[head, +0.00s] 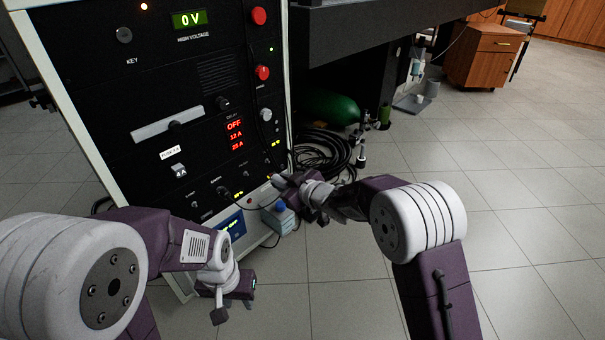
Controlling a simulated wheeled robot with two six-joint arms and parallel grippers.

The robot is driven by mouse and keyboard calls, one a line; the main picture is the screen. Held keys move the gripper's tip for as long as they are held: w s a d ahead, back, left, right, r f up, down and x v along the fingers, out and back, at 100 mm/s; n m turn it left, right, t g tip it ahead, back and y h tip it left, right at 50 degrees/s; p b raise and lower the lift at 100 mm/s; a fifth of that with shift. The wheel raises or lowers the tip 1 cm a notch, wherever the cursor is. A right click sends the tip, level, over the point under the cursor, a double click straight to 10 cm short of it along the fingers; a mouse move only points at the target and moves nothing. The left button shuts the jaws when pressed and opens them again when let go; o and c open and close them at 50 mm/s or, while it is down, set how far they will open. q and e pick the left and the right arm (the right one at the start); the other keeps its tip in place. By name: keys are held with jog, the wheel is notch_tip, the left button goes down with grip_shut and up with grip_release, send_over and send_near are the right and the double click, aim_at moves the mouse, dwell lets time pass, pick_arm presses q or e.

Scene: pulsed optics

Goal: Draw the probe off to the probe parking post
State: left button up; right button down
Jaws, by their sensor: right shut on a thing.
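My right gripper (279,183) is at the lower right edge of the black equipment rack (190,95), at the level of its bottom panels. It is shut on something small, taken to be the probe. The probe is mostly hidden by the fingers and too small to make out. A thin dark lead runs from the lower panel toward this gripper. My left gripper (233,307) hangs low in front of the rack, pointing down; its fingers look apart and empty. I cannot pick out the probe parking post with certainty.
Coiled black cable (322,152) and a green cylinder (334,109) lie right of the rack. The high voltage display (189,19) reads 0 V. Tiled floor (490,190) is clear on the right.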

jog(key=shift+n+g+y, duration=0.3)
jog(key=s+a+f, duration=0.1)
jog(key=a+f+p, duration=0.1)
jog(key=shift+s+a+f, duration=0.15)
jog(key=shift+s+f, duration=0.25)
jog(key=shift+r, duration=0.1)
jog(key=shift+w+a+p, duration=0.55)
jog(key=shift+w+a, duration=0.35)
jog(key=shift+a, duration=0.2)
jog(key=shift+w+a+p, duration=0.55)
jog(key=shift+w+a, duration=0.3)
jog(key=shift+a, duration=0.25)
jog(key=shift+w+a+p, duration=0.35)
jog(key=shift+a+p, duration=0.05)
jog(key=shift+a, duration=0.1)
jog(key=shift+w, duration=0.1)
